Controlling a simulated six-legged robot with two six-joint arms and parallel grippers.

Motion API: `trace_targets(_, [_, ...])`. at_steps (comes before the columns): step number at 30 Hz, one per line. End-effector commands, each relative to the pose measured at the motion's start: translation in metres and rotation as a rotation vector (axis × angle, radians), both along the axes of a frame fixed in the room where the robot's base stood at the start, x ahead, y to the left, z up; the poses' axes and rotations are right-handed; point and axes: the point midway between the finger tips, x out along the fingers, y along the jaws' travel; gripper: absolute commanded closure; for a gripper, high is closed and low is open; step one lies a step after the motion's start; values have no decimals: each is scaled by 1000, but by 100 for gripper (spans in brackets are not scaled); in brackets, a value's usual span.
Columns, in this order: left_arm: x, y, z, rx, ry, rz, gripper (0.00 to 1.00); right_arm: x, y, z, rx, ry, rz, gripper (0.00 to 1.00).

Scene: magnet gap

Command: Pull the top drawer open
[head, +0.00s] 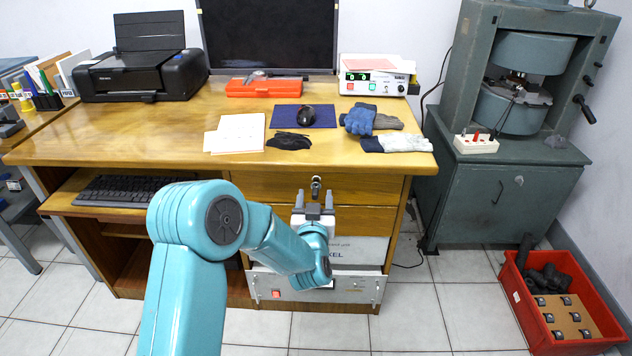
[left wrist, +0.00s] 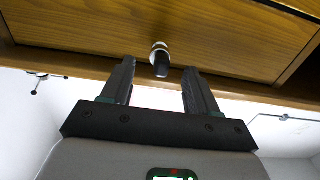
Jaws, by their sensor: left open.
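The top drawer (head: 262,186) is a wooden front under the desk top, flush with the desk and shut. A small metal and dark knob (head: 316,183) stands out from its front. My left gripper (head: 313,198) is open and empty, just in front of and slightly below the knob. In the left wrist view the drawer front (left wrist: 95,28) fills the top, and the knob (left wrist: 160,52) shows between the tips of the open fingers (left wrist: 158,68), with gaps at both sides. How far the fingers reach past the knob is hard to tell. My right gripper is not visible.
A second wooden drawer (head: 365,219) and a grey box front (head: 362,250) lie below. A red crate (head: 535,320) stands on the floor at the right.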

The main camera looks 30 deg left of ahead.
Motion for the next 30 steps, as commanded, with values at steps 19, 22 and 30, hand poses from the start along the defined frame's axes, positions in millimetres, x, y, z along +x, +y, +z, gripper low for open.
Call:
trace_targets(19, [32,19,-1,0,1,0,40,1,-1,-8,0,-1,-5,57])
trace_targets(22, [32,19,-1,0,1,0,52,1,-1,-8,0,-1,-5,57])
trace_targets(30, [32,19,-1,0,1,-1,96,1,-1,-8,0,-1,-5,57])
